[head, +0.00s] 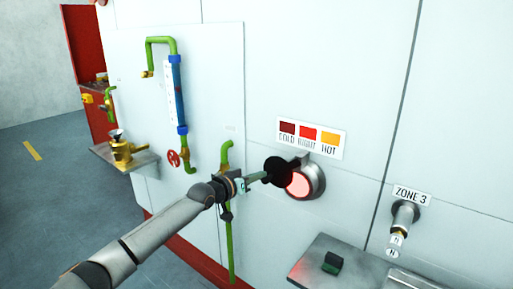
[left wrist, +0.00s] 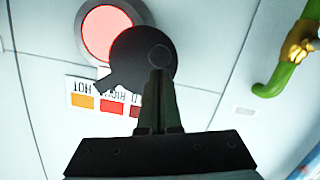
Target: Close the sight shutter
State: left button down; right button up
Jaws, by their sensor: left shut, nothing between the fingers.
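The sight port is a round metal ring with a glowing pink-red glass (head: 300,184) on the white wall. The glass also shows in the left wrist view (left wrist: 104,32). The shutter is a black disc (head: 279,170) that sits mostly left of the glass and overlaps its left edge, leaving most of it uncovered. In the left wrist view the disc (left wrist: 136,55) has a small tab at one side. My left gripper (head: 264,177) is shut and empty, its fingertips (left wrist: 158,72) in front of the disc. I cannot tell whether they touch it. My right gripper is not in view.
A COLD/RIGHT/HOT label (head: 310,138) is above the port. A metal shelf (head: 312,255) with a dark green block (head: 332,262) sits below. The ZONE 3 fitting (head: 403,222) is at right. Green pipes (head: 228,190) run down the wall at left.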

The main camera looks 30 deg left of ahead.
pick_arm(q)
jog(key=d+f+n+h+b, duration=0.2)
jog(key=d+f+n, duration=0.3)
jog(key=n, duration=0.3)
jog(key=shift+s+d+f+t, duration=0.2)
jog(key=shift+d+t, duration=0.1)
jog(key=shift+d, duration=0.4)
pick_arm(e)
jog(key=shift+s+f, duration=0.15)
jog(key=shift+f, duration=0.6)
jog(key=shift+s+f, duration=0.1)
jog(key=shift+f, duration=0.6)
pick_arm(q)
jog(key=shift+r, duration=0.1)
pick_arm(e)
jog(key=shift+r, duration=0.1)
